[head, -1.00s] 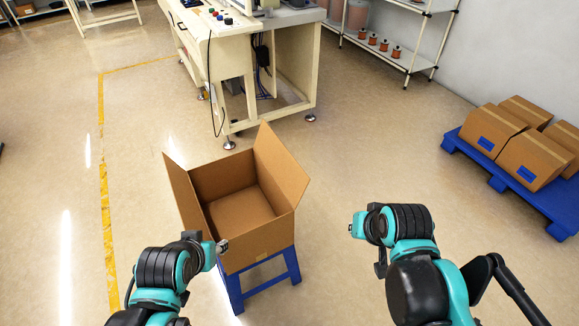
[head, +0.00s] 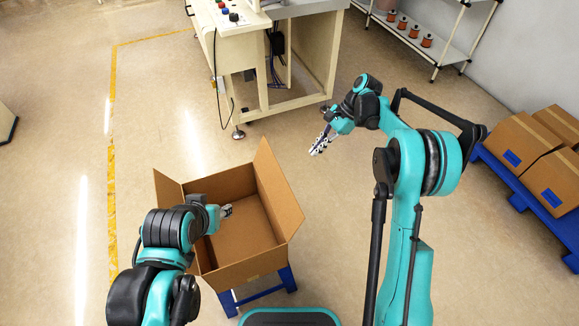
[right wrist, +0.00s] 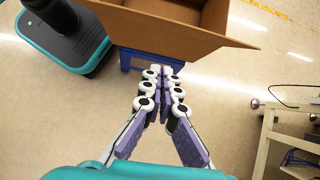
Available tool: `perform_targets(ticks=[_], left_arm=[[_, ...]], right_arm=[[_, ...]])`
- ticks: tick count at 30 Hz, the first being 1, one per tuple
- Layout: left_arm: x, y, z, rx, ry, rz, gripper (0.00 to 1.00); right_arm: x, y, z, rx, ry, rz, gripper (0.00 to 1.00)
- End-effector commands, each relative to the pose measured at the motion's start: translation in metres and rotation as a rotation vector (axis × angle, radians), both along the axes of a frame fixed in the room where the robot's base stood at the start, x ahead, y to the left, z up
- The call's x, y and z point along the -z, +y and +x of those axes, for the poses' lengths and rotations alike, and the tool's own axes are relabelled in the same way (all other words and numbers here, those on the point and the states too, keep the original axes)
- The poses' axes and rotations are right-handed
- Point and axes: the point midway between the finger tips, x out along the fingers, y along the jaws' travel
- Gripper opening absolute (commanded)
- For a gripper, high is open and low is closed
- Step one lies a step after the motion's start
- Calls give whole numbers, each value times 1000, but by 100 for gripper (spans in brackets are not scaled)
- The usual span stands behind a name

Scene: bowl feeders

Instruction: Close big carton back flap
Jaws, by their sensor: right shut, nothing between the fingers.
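The big open cardboard carton (head: 240,268) stands on a blue stand (head: 286,280) in the head view. Its left flap (head: 166,198) and right flap (head: 279,190) stick up and outward. No flap is seen raised along its far edge. My left gripper (head: 227,210) is over the carton's opening at its left side; its fingers are too small to read. My right gripper (head: 320,145) is shut and empty, beyond and to the right of the carton, apart from it. In the right wrist view the shut fingers (right wrist: 163,80) point toward the carton (right wrist: 165,25).
A cream workbench (head: 290,65) stands behind the carton. A blue pallet (head: 519,190) with several closed cartons is at the right. A shelf with orange spools (head: 427,40) is at the back right. The floor between carton and pallet is clear apart from my right arm.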

Motion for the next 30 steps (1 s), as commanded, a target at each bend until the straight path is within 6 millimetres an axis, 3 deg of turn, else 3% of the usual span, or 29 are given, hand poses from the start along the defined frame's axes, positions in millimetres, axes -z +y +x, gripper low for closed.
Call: perform_targets(ticks=[8, 21, 30], left_arm=[[3, 0, 0, 0, 0, 0, 40], [34, 0, 0, 0, 0, 0, 40], [41, 0, 0, 0, 0, 0, 40]], right_arm=[[23, 10, 1, 17, 44, 11, 0], [97, 58, -19, 16, 40, 11, 0], [77, 87, -31, 17, 39, 11, 0]])
